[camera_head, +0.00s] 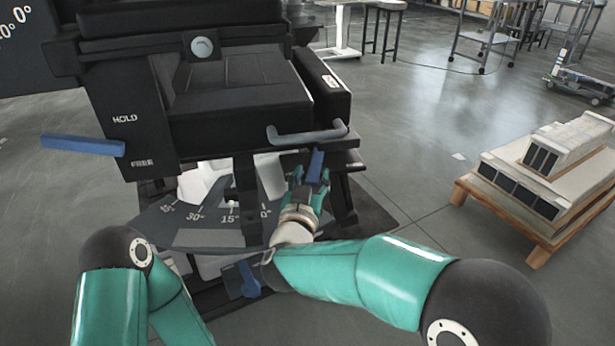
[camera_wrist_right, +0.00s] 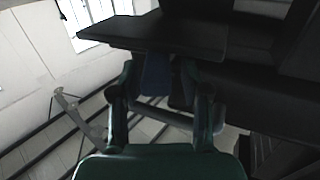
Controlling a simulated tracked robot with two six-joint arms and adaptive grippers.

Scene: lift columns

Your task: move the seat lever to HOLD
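A dark panel (camera_head: 137,100) on the seat's left side carries the words HOLD above and FREE below. A blue lever (camera_head: 80,144) sticks out to the left there, its right end between the two words and closer to FREE. My right gripper (camera_head: 309,180) is below the seat's right side, at another blue handle (camera_head: 316,166). In the right wrist view, its two fingers (camera_wrist_right: 165,88) stand apart, with the blue handle (camera_wrist_right: 156,75) between them and gaps visible. Contact cannot be told. My left arm shows at the lower left; its gripper is not seen.
A grey bar handle (camera_head: 300,136) is just above my right gripper. An angle scale (camera_head: 205,215) and another blue lever (camera_head: 249,279) lie below the seat. A wooden pallet with boxes (camera_head: 545,170) stands at the right. Floor between is clear.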

